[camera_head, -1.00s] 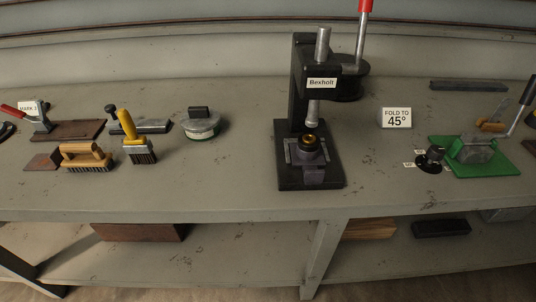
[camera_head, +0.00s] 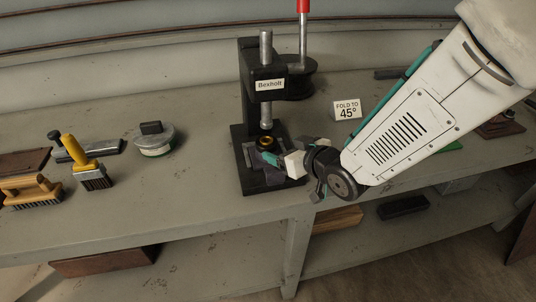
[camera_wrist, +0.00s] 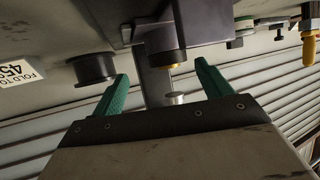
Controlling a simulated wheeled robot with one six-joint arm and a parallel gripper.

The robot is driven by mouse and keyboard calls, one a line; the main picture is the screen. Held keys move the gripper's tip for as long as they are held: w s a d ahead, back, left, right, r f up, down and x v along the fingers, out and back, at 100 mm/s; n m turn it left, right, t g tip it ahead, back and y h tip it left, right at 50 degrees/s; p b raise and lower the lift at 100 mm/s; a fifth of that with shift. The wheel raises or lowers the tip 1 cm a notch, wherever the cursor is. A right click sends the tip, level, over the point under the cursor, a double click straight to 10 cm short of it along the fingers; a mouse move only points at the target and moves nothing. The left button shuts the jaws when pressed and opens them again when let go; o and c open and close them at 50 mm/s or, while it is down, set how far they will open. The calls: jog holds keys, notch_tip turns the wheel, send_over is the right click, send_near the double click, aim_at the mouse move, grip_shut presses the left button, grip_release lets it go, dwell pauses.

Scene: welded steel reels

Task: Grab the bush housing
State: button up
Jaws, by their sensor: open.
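The bush housing (camera_head: 266,151) is a dark round body with a brass ring at its top. It sits upright in the fixture of the black press (camera_head: 250,110), under the steel ram. In the wrist view, which looks upside down, the housing (camera_wrist: 160,42) shows at upper middle, beyond the fingertips and between their lines. My gripper (camera_head: 282,159) is beside the press fixture, on its right, with one teal finger close to the housing. In the wrist view my gripper (camera_wrist: 162,72) is open, with nothing between its green fingers. The head view partly hides the housing behind the finger.
The press ram (camera_head: 266,100) stands directly above the housing. A "FOLD TO 45°" sign (camera_head: 347,109) stands to the right. A yellow-handled brush (camera_head: 90,174) and a round tin (camera_head: 154,140) are to the left, with bare bench between them and the press.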

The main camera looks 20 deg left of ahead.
aim_at(270, 145)
jog(key=x, duration=0.5)
jog(key=s+x, duration=0.1)
jog(key=x, duration=0.2)
jog(key=shift+w+a, duration=0.15)
jog(key=shift+a, duration=0.3)
grip_shut()
jog(key=shift+r, duration=0.2)
